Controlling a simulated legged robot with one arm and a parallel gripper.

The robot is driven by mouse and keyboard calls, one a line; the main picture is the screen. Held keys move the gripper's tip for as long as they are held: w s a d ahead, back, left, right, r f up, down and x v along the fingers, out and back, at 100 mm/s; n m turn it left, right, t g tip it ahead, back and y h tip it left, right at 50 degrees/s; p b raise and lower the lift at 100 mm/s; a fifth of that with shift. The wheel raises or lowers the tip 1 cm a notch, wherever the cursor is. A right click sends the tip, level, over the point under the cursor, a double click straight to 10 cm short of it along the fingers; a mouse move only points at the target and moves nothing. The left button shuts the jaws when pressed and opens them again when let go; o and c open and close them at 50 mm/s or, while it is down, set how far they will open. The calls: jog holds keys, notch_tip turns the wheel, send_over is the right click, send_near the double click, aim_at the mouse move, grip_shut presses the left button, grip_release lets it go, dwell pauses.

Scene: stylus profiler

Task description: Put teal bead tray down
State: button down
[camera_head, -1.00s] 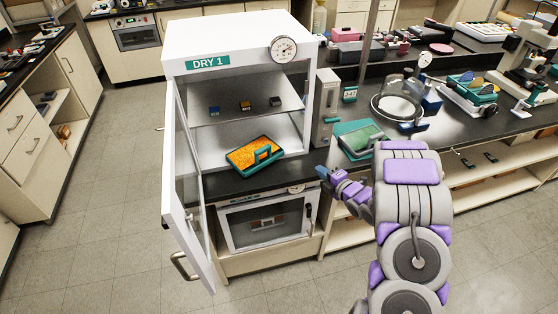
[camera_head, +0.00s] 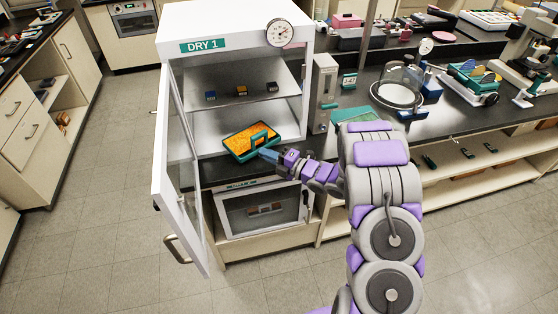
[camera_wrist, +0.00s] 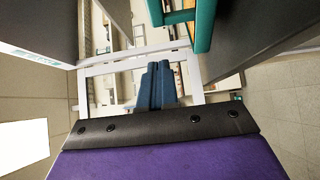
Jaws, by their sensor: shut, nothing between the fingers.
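The teal bead tray (camera_head: 234,155), filled with orange beads and with a teal handle, lies at the front of the floor of the open DRY 1 cabinet (camera_head: 222,140). Its front corner reaches the cabinet's front edge. My gripper (camera_head: 266,154) is just right of and in front of the tray, close to its handle side; whether they touch I cannot tell. In the wrist view the blue fingers (camera_wrist: 158,84) are together with nothing between them. A teal piece of the tray (camera_wrist: 204,24) shows above them, apart from the fingertips.
The cabinet's glass door (camera_head: 178,180) stands open on the left. Small blocks (camera_head: 241,91) sit on the upper shelf. A teal tray (camera_head: 352,114) on the bench is partly hidden by my arm. A glass dome (camera_head: 398,90) stands further right.

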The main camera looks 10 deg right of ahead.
jog(key=w+a, duration=0.2)
jog(key=w, duration=0.1)
jog(key=shift+w, duration=0.25)
jog(key=shift+w+d+b, duration=0.1)
jog(key=shift+w+b, duration=0.2)
jog(key=shift+w, duration=0.3)
jog(key=shift+w+d, duration=0.15)
jog(key=shift+d, duration=0.2)
jog(key=shift+a, duration=0.1)
